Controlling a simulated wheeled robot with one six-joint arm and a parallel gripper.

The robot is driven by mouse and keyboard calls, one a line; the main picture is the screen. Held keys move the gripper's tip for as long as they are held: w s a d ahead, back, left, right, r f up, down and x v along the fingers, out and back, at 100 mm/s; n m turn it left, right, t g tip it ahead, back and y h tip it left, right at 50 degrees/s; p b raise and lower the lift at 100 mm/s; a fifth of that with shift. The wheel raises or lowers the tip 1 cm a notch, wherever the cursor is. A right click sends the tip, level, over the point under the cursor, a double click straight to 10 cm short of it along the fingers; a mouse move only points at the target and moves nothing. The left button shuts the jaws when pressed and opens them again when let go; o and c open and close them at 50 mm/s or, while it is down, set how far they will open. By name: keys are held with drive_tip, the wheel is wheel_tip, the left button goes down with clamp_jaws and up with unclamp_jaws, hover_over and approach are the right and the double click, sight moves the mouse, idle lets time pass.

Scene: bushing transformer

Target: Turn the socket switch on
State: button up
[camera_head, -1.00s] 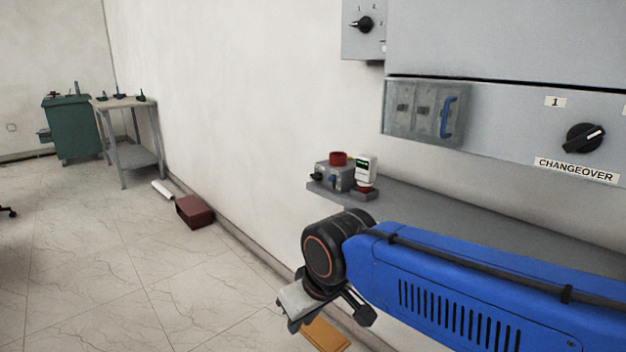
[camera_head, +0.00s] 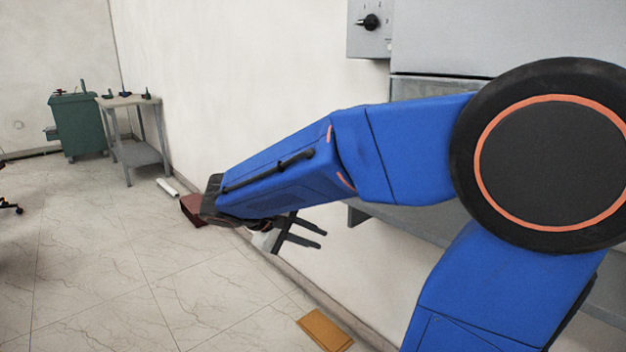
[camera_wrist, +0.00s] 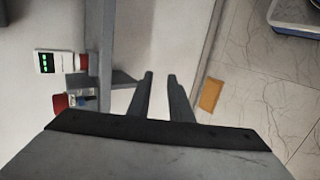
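My gripper (camera_head: 320,239) shows below my blue forearm in the head view, its two dark fingers apart and pointing right. In the wrist view the fingers of my gripper (camera_wrist: 160,76) have a clear gap with nothing between them. A small grey box with a blue part (camera_wrist: 84,98) and a red knob (camera_wrist: 61,103) shows at the left of the wrist view, apart from the fingers. It may be the socket switch; its switch position cannot be told. My arm hides it in the head view.
A white device with a green display (camera_wrist: 47,62) is near the box. A grey panel with a black rotary knob (camera_head: 370,22) is on the wall. An orange-brown block (camera_head: 325,333) and a dark red box (camera_head: 192,209) lie on the floor. The floor at left is mostly clear.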

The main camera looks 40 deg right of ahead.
drive_tip(key=w+a+r+t+h, duration=0.1)
drive_tip(key=w+a+r+h, duration=0.2)
drive_tip(key=w, duration=0.5)
drive_tip(key=w+a+r+t+h, duration=0.1)
drive_tip(key=w+r+h, duration=0.3)
drive_tip(key=w, duration=0.4)
drive_tip(key=w+d, duration=0.1)
drive_tip(key=d, duration=1.6)
drive_tip(key=shift+w+d+f, duration=0.15)
drive_tip(key=shift+w+f, duration=0.1)
drive_tip(key=shift+w, duration=0.15)
clamp_jaws()
